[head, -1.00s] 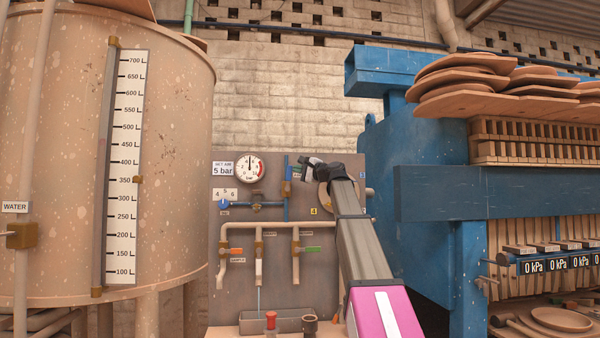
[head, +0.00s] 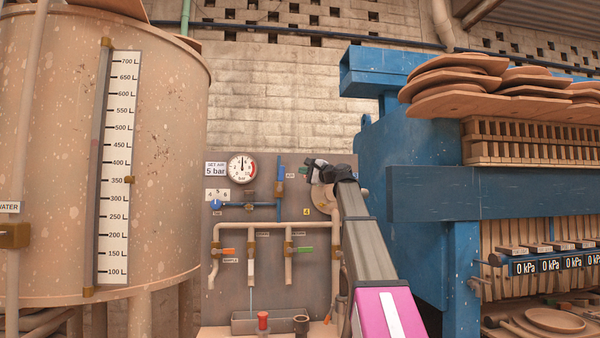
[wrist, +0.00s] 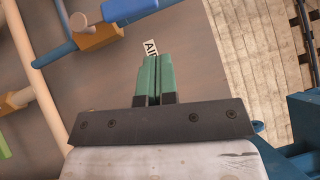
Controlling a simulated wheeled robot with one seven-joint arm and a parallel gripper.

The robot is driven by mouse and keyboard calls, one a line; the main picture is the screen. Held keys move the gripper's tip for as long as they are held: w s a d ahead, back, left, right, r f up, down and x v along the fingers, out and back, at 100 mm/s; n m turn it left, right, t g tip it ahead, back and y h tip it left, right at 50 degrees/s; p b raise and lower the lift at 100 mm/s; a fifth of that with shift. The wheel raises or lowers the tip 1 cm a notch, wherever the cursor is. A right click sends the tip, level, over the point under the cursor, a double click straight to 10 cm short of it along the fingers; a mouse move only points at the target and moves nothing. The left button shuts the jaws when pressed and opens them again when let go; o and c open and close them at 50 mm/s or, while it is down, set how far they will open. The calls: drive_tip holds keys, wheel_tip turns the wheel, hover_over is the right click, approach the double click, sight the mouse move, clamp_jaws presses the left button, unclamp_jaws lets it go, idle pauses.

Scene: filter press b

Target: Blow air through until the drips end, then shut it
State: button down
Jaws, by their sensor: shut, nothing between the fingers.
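The air valve (head: 280,188) has a brass body on a vertical blue pipe on the grey panel. The wrist view shows its brass body (wrist: 97,38) and blue handle (wrist: 127,9). My gripper (head: 303,170) is just right of the valve in the head view. In the wrist view, its green fingertips (wrist: 154,62) are together and empty, below the blue handle, by the AIR label (wrist: 150,47). They appear apart from the handle. A thin pale stream (head: 251,299) hangs below the middle outlet pipe (head: 251,272), over the grey trough (head: 270,323).
A pressure gauge (head: 242,168) sits beside a "5 bar" sign, its needle near upright. Orange (head: 228,250) and green (head: 303,250) handles sit on the lower manifold. A large tank (head: 170,150) stands left and the blue press (head: 430,240) right.

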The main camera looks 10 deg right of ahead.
drive_tip(key=r+v, duration=0.1)
drive_tip(key=v, duration=0.7)
drive_tip(key=shift+f, duration=0.2)
drive_tip(key=shift+s+d, duration=0.1)
